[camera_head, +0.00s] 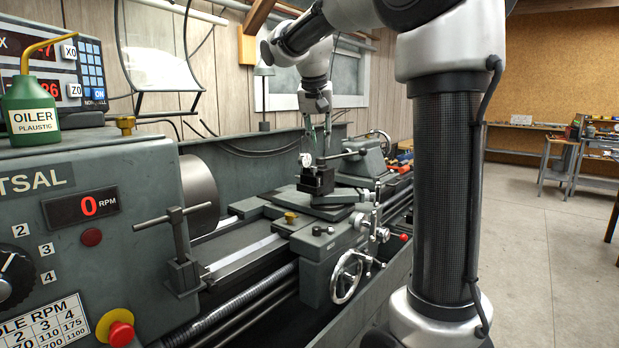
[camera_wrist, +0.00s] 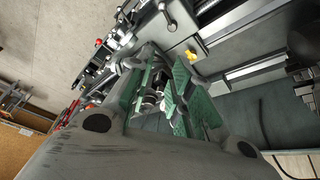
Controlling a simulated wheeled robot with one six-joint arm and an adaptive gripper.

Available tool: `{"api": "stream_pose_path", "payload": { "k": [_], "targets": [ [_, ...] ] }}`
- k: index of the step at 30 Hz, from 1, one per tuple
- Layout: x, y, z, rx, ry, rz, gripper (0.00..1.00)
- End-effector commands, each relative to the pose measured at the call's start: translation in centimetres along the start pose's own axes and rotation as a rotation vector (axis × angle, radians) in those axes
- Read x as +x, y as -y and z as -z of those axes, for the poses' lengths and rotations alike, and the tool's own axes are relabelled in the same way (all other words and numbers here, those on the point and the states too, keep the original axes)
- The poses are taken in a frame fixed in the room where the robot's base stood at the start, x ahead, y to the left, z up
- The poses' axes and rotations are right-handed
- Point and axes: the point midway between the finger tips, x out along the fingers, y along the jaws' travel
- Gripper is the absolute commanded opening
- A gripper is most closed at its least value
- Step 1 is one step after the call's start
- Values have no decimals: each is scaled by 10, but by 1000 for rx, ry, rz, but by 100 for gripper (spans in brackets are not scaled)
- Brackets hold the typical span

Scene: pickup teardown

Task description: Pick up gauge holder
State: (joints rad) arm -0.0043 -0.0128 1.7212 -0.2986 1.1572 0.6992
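The gauge holder, with a small white round dial (camera_head: 306,159), stands at the dark block of the tool post (camera_head: 316,181) on the lathe carriage in the head view. My gripper (camera_head: 319,145) points down just above it, with its two fingers apart. In the wrist view, the green finger pads of my gripper (camera_wrist: 163,100) stand apart with a gap between them. A small dark and silver part (camera_wrist: 151,99), seemingly the gauge holder, shows in that gap, partly hidden by the fingers. I cannot see any contact.
The grey lathe headstock (camera_head: 90,200) fills the left, with a green oiler bottle (camera_head: 31,112) on top. The chuck (camera_head: 200,195), a handwheel (camera_head: 346,278) and the tailstock (camera_head: 362,160) surround the carriage. Open floor (camera_head: 545,240) lies to the right.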

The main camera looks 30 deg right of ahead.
Motion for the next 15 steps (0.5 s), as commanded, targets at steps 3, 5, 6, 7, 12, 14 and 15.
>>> {"api": "stream_pose_path", "payload": {
  "k": [3, 5, 6, 7, 12, 14, 15],
  "targets": [
    [26, 35, 67, 147, -28, -71, 21],
    [41, 50, 96, 223, -50, -104, 21],
    [51, 58, 112, 271, -64, -124, 21],
    [59, 64, 123, 305, -76, -137, 21],
    [94, 88, 164, 456, -131, -188, 21],
    [101, 92, 172, 486, -144, -199, 21],
    [104, 94, 175, 500, -150, -202, 21]
  ]
}}
